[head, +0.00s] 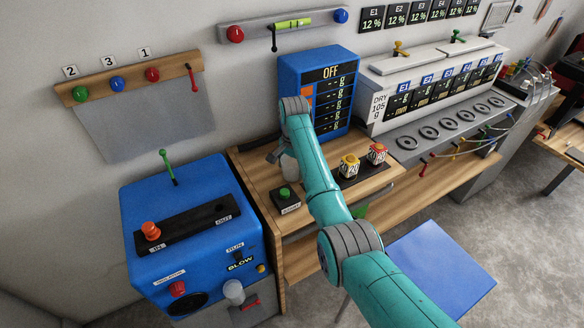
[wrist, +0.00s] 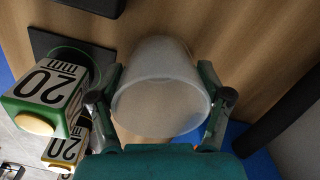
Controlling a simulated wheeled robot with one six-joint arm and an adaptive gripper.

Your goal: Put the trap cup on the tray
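A translucent whitish cup (wrist: 160,88) is between the two fingers of my gripper (wrist: 160,95) in the wrist view, its wide mouth toward the camera. The fingers appear to press its sides. In the head view this cup (head: 289,166) shows only partly, behind my arm, over the wooden bench; I cannot tell whether it touches the wood. A second whitish cup (head: 234,292) is at the front of the blue blower box. Nothing marks either one as the trap cup. I cannot make out a tray for certain; a flat blue panel (head: 442,262) lies at the lower right.
The blue display unit (head: 318,85) stands behind; the blue blower box (head: 190,230) stands left.

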